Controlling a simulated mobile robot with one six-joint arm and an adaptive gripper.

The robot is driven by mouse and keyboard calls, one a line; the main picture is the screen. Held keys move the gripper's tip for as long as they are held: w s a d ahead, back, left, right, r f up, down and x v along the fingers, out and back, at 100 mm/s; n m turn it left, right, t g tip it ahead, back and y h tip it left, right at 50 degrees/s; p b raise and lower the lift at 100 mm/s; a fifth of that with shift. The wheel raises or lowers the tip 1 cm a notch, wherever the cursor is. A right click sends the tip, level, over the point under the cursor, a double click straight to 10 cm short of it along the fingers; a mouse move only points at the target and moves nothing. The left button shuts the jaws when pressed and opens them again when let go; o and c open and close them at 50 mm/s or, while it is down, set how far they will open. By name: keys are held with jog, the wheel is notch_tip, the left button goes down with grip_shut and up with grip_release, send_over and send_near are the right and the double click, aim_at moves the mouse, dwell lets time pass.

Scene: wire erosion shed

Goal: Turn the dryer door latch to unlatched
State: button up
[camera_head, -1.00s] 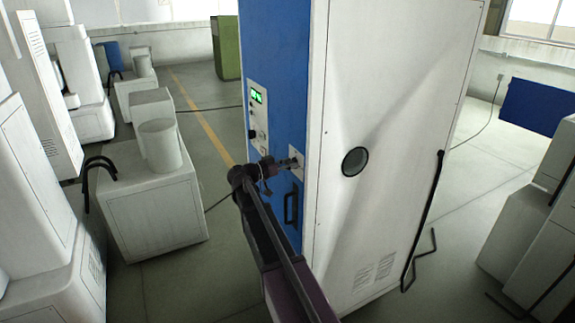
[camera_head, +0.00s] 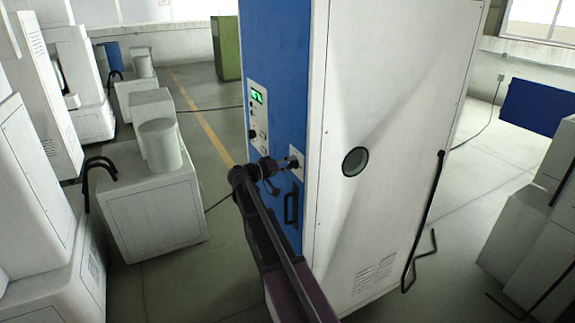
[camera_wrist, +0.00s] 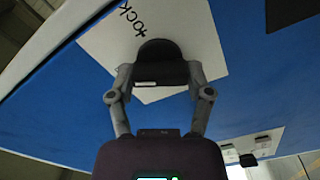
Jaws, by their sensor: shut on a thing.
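The dryer (camera_head: 400,120) is a tall cabinet with a blue front and a white side. On its front, a white latch plate (camera_head: 297,158) stands near the right edge, above a black door handle (camera_head: 290,210). My gripper (camera_head: 284,163) reaches it from the front left. In the wrist view my gripper (camera_wrist: 160,78) is shut on the dark, rounded door latch (camera_wrist: 160,52). The white plate (camera_wrist: 205,45) behind the latch carries lettering, part of it cut off, ending in "ock". My gripper hides much of the latch in the head view, and its exact angle cannot be told.
A control panel (camera_head: 258,115) with a green display is on the dryer front above the latch. White machine blocks (camera_head: 150,205) stand at the left, more (camera_head: 530,240) at the right. A black bent pipe (camera_head: 425,220) runs down the dryer's side. Floor is open left of the dryer.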

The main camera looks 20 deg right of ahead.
jog(key=n, duration=0.5)
jog(key=shift+d, duration=0.1)
jog(key=shift+n, duration=0.3)
jog(key=o, duration=1.1)
jog(key=shift+d+f, duration=0.1)
jog(key=shift+o, duration=0.2)
jog(key=shift+a, duration=0.2)
jog(key=a, duration=1.1)
jog(key=shift+s+a, duration=0.2)
jog(key=shift+a, duration=0.15)
